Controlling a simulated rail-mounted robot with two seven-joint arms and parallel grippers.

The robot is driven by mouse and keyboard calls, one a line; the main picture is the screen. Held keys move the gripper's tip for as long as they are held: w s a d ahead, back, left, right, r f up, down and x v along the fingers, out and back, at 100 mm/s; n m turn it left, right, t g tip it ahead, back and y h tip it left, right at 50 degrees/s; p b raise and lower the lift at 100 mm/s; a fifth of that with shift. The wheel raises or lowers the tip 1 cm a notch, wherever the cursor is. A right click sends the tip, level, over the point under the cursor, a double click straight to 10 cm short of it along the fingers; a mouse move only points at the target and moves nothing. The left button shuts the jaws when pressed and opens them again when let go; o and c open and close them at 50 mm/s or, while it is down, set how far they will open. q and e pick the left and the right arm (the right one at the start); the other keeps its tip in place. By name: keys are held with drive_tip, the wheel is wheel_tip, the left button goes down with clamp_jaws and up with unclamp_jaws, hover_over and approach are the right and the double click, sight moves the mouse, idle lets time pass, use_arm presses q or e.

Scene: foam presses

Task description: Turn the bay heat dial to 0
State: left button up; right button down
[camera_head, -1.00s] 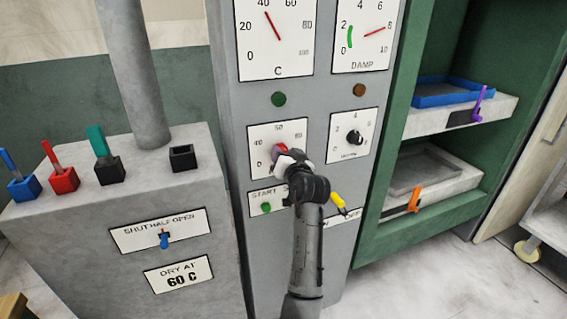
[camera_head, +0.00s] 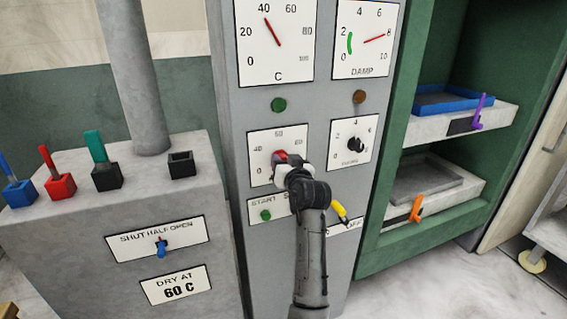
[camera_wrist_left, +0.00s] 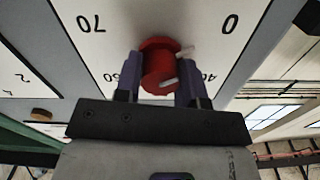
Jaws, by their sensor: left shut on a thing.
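The bay heat dial is a red knob (camera_wrist_left: 160,65) on a white scale plate (camera_head: 263,142) in the middle of the grey cabinet front. In the left wrist view the scale is upside down, with 0 at upper right and 70 at upper left. A pale mark shows on the knob's face and a pale tip sticks out on its 0 side. I cannot read the exact setting. My left gripper (camera_wrist_left: 160,82) is shut on the knob, one finger on each side. In the head view the gripper (camera_head: 284,164) hides part of the knob and scale. My right gripper is not in view.
A smaller black dial (camera_head: 354,144) sits right of the held one. A START plate (camera_head: 268,212) lies below, and a yellow lever (camera_head: 341,212) stands close beside my left arm. Two gauges (camera_head: 275,40) are above. Green shelves (camera_head: 400,120) stand at right.

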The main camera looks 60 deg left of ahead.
use_arm(q)
drive_tip(key=o, duration=0.9)
drive_tip(key=s+d+p, duration=0.1)
drive_tip(key=s+d, duration=0.1)
drive_tip(key=d, duration=1.1)
drive_tip(key=shift+s+d+p, duration=0.2)
drive_tip(key=shift+d+p, duration=0.1)
